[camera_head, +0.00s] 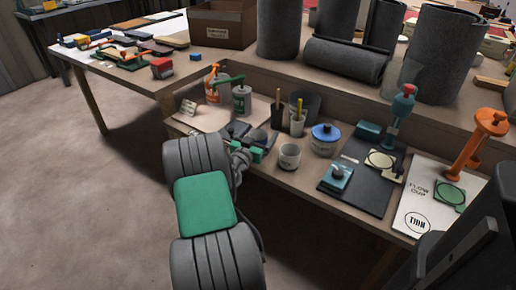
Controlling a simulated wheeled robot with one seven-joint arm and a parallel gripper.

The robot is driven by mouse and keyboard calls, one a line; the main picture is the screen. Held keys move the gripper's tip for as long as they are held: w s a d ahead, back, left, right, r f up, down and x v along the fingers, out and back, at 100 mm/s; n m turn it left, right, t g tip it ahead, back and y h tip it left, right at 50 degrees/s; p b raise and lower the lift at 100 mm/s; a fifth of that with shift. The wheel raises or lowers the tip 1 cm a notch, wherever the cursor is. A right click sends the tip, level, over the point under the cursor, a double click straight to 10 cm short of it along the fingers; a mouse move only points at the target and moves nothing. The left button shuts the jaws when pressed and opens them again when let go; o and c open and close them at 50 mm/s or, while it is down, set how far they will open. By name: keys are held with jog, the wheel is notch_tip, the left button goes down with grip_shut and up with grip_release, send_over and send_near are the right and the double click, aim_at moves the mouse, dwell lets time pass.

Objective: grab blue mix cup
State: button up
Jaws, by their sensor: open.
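A white tub with a blue top (324,140) stands upright on the bench, right of centre. A smaller pale cup (290,158) with dark lettering stands just left of it. I cannot tell which of the two is the mix cup; only the tub shows blue. My gripper (256,147), with green parts near its fingers, is open left of the pale cup and apart from the tub. My wrist and arm hide part of the fingers and the bench below.
Pen holders (297,124) stand behind the pale cup. A spray bottle (212,85) and a grey can (242,99) stand behind my gripper. A dark mat (354,195) with fixtures lies right of the tub.

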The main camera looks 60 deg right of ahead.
jog(key=shift+d, duration=0.55)
jog(key=shift+c, duration=0.5)
jog(key=c, duration=1.4)
